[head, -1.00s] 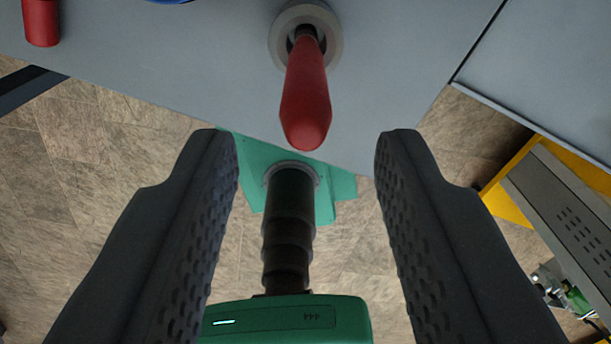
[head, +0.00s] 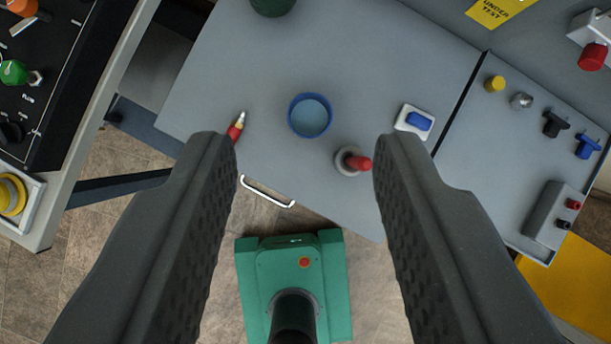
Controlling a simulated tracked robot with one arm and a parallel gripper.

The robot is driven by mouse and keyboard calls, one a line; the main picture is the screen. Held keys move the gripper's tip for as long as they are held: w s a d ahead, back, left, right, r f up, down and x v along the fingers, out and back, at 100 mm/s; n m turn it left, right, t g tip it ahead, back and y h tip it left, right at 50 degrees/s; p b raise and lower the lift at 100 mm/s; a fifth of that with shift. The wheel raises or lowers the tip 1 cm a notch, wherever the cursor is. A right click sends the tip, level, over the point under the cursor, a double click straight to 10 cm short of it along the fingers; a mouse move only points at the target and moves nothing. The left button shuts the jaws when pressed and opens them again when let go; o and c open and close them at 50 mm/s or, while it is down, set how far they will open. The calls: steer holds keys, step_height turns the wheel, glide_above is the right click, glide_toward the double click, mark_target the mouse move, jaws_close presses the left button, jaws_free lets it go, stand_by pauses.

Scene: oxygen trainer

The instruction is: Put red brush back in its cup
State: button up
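The red brush (head: 236,131) lies on the grey bench top, left of centre, its pale metal end pointing up the picture. Its lower part is hidden behind the left finger. The blue round cup (head: 294,117) stands upright to its right, seen from above, and looks empty. My gripper (head: 305,142) is open and empty, high above the bench. Its left finger overlaps the brush in the picture and the cup shows between the fingertips.
A red handle (head: 359,164) stands in a grey round base right of the cup. A blue rocker switch (head: 419,121) and several knobs lie further right. A dark green round object (head: 272,4) is at the top. A white rail (head: 266,192) edges the bench. A control panel (head: 30,75) is at left.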

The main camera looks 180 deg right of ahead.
steer(key=s+a+r+t, duration=0.3)
steer(key=s+r, duration=0.1)
steer(key=r, duration=0.4)
steer(key=s+a+r+t, duration=0.2)
steer(key=s+a+r, duration=0.1)
steer(key=r, duration=0.5)
steer(key=s+a+r+n+t, duration=0.1)
steer(key=s+a+r+t, duration=0.2)
steer(key=r, duration=0.6)
steer(key=shift+s+a+t+y, duration=0.3)
steer(key=shift+s+y, duration=0.1)
steer(key=shift+s, duration=0.6)
